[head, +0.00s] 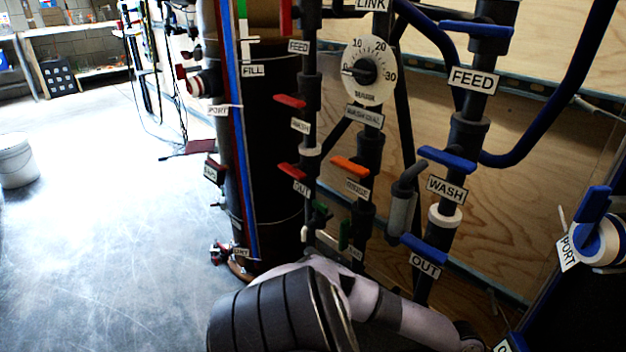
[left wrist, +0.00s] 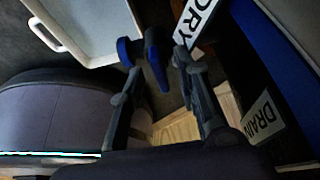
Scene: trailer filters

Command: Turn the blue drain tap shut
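In the left wrist view a blue tap (left wrist: 155,62) with a dark blue lever shows between the fingertips of my left gripper (left wrist: 158,66). The fingers are apart, one on each side of the lever; I cannot tell whether either touches it. A white DRAIN label (left wrist: 264,118) is to the right, and a DRY label (left wrist: 196,20) is above right. I cannot tell which label belongs to this tap. In the head view my left arm reaches along the bottom towards the lower right; its fingers are not clear there. My right gripper is not in view.
Blue-handled FEED (head: 476,30), WASH (head: 447,159) and OUT (head: 424,249) valves line the pipe above my arm. A blue PORT valve (head: 597,238) is at right. A white tray (left wrist: 85,25) with a handle is close by. Open floor is at left.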

